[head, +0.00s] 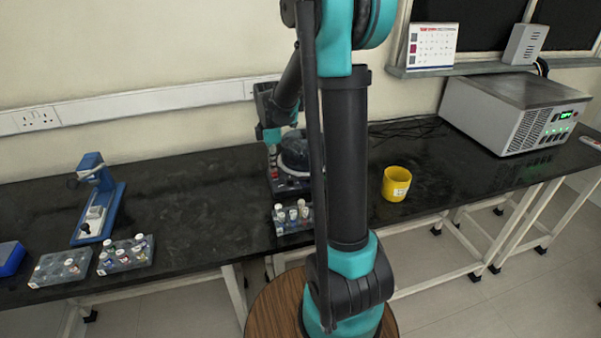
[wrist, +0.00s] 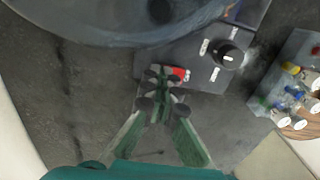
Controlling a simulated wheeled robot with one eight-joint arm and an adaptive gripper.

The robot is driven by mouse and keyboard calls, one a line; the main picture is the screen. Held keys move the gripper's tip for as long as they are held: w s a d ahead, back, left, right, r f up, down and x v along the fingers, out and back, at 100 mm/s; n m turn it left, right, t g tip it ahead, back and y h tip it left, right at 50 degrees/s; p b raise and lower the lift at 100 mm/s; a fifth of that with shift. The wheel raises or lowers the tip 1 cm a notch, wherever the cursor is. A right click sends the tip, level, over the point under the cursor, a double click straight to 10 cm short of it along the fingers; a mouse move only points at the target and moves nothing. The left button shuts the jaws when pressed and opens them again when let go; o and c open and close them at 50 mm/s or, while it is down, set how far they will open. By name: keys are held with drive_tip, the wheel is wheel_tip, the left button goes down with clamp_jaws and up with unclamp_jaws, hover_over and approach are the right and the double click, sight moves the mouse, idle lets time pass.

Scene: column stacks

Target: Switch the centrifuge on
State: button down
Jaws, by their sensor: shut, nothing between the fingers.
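The centrifuge (head: 291,184) stands on the black bench, partly hidden behind my arm in the head view. In the wrist view its large round grey body (wrist: 120,22) fills the top. Its front panel carries a red switch (wrist: 182,73) and a black knob (wrist: 228,55) with white marks around it. My gripper (wrist: 162,80) is shut and empty, its fingertips over the panel right beside the red switch and covering its left part. I cannot tell whether the fingertips touch it. In the head view the fingertips are hard to make out.
A rack of capped vials (head: 293,218) stands in front of the centrifuge and shows at the right of the wrist view (wrist: 288,92). A yellow cup (head: 396,184) is to the right. A grey box with a green display (head: 515,112) stands far right.

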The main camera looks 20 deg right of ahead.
drive_tip(key=shift+r, duration=2.45)
